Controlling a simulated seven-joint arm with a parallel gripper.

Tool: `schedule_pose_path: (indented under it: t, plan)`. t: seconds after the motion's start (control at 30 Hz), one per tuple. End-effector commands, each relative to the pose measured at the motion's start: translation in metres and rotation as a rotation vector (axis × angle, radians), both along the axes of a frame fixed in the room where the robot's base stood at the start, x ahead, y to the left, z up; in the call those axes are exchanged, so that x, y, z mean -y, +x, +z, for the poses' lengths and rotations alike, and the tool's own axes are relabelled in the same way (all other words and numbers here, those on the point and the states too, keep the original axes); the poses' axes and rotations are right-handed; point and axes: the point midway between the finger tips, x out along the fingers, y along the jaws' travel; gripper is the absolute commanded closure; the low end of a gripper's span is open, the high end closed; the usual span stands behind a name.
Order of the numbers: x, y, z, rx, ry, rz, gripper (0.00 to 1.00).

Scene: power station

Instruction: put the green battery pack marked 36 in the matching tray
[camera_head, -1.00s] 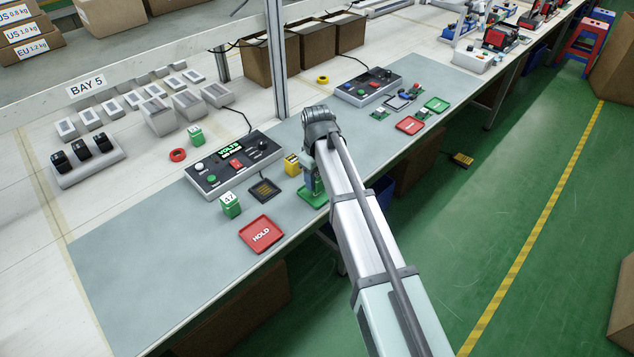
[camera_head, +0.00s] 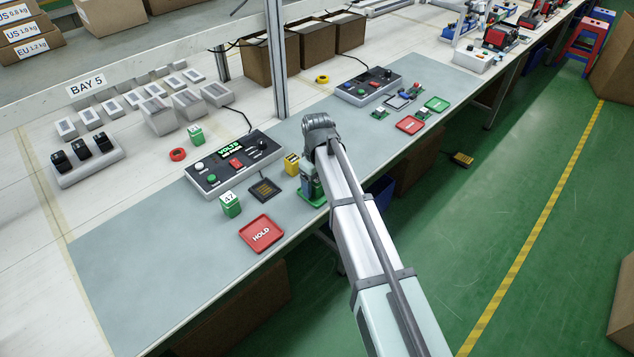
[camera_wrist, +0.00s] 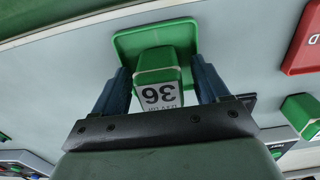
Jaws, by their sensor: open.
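The green battery pack (camera_wrist: 157,60) shows its white label marked 36 in the wrist view. It is between the two blue fingers of my gripper (camera_wrist: 160,68), which are open on either side of it. The green tray (camera_wrist: 125,42) is directly behind the pack in that view, and the pack appears to stand in it; its base is hidden. In the head view my gripper (camera_head: 311,185) is down over the green tray (camera_head: 318,203) at the bench edge, and my arm hides most of the pack.
A red HOLD tray (camera_head: 261,233) and a green pack marked 47 (camera_head: 230,204) are nearby. A yellow pack (camera_head: 292,164), a dark square pad (camera_head: 264,188) and the VOLTS tester (camera_head: 235,163) stand close behind. The mat's front left is clear.

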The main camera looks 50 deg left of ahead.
Motion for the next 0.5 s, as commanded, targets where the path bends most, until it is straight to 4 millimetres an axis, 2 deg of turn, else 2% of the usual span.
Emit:
schedule_pose_path:
  t: [0.17,0.27,0.5]
  plan:
    - [0.000,0.000,0.003,0.000,0.001,0.000,0.26]
    - [0.000,0.000,0.012,0.001,0.002,0.000,0.26]
    - [-0.001,0.000,0.051,0.001,0.002,0.000,0.26]
